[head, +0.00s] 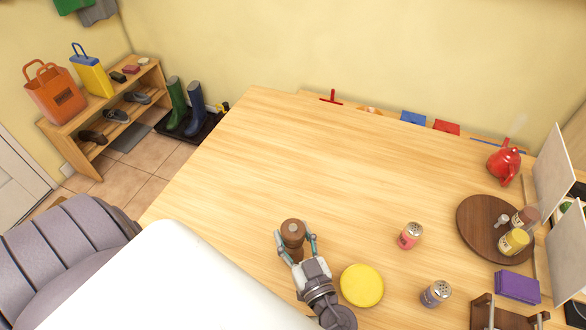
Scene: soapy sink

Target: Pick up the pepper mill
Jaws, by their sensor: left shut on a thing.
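The pepper mill (292,228) is brown with a rounded top and is in the lower middle of the head view, over the wooden table. My left gripper (296,238) is shut on it, with one finger on each side of its body. The mill looks roughly upright. Its lower part is partly hidden by the gripper, and I cannot tell whether its base touches the table. My right gripper is not in view.
A yellow disc (362,285) lies close to the right of my gripper. Two shakers, one pink (410,235) and one grey-purple (436,293), stand further right. A round dark board (470,222) holds jars. The wooden table (270,140) is clear behind the mill.

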